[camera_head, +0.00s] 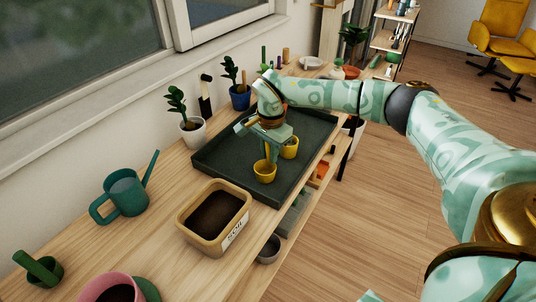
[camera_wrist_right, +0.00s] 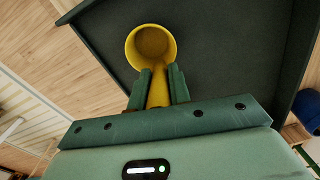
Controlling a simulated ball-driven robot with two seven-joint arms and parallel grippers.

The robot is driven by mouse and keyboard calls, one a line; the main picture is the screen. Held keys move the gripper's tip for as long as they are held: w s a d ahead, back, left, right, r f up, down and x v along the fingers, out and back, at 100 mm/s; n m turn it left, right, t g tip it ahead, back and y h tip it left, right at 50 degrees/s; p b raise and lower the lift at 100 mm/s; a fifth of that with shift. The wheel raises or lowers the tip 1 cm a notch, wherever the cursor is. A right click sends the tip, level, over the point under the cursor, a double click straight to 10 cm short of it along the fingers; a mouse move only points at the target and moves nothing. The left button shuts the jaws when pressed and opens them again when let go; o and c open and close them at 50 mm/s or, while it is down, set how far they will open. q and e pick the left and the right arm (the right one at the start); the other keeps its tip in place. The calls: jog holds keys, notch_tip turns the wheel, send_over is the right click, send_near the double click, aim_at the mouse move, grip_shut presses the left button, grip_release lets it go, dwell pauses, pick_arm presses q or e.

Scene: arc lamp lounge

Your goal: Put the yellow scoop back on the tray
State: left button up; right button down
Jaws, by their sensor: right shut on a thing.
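The yellow scoop (camera_head: 264,172) is at the near part of the dark green tray (camera_head: 230,165), its round cup low and its handle rising into my right gripper (camera_head: 271,150). In the right wrist view, the gripper (camera_wrist_right: 159,85) is shut on the scoop's handle, and the open cup (camera_wrist_right: 152,46) points away from me. The tray's dark floor (camera_wrist_right: 225,50) lies behind it. I cannot tell whether the cup touches the tray. A second yellow, cup-shaped thing (camera_head: 290,149) shows just right of the gripper, partly hidden. My left gripper is not in view.
A soil box (camera_head: 186,228) stands in front of the tray, with a teal watering can (camera_head: 124,194) to its left. Potted plants (camera_head: 192,132) and a trowel (camera_head: 205,98) are along the wall side. A pink pot (camera_head: 88,288) is at the near edge. Open floor lies right.

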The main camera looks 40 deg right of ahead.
jog(key=c, duration=1.3)
grip_release()
jog(key=r+p, duration=0.1)
jog(key=r, duration=0.3)
jog(key=r+p, duration=0.2)
jog(key=r, duration=0.2)
jog(key=r+p, duration=0.1)
jog(key=r, duration=0.3)
jog(key=shift+s, duration=0.25)
